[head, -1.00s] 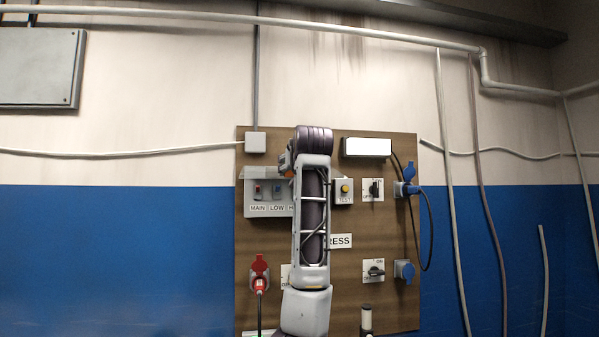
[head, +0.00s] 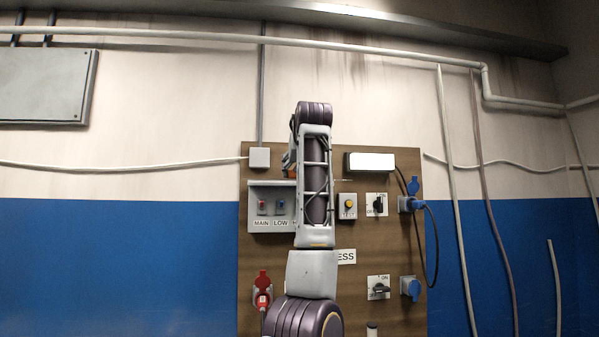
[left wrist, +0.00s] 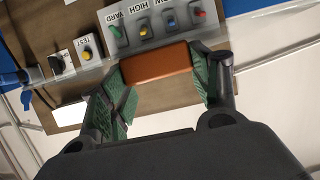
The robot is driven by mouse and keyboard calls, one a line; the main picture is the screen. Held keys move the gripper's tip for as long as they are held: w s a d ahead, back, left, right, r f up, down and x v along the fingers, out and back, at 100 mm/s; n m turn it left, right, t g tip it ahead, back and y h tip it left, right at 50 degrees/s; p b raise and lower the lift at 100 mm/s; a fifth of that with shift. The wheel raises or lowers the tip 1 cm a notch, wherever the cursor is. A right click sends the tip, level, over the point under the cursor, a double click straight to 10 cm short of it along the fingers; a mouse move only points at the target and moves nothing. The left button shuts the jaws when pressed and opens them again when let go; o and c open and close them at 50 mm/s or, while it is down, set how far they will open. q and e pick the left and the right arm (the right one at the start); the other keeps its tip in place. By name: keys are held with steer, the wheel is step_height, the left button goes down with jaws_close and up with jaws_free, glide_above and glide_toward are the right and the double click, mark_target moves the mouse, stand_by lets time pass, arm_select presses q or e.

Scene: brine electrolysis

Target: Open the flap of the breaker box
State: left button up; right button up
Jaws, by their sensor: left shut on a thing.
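The grey breaker box (head: 256,225) is on the brown board, left of my left arm. Its red and blue switches show uncovered above the labels MAIN and LOW; my arm hides its right part. In the left wrist view the box (left wrist: 120,38) appears upside down, with red, blue, yellow and green switches. My left gripper (left wrist: 165,85) is shut on an orange-brown bar (left wrist: 157,63), which lies between its green fingers. In the head view the gripper is mostly hidden behind my wrist. My right gripper is not in view.
The board (head: 350,222) also bears a TEST button (head: 348,205), rotary switches (head: 377,205), a white lamp (head: 370,162), blue sockets (head: 410,288) and a red plug (head: 262,290). A black cable (head: 434,245) loops at the right.

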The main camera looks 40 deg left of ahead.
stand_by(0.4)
arm_select(q)
steer(key=o, duration=1.5)
steer(key=shift+c, duration=0.2)
steer(key=v, duration=1.2)
steer(key=shift+w+a+r, duration=0.1)
steer(key=shift+r, duration=0.1)
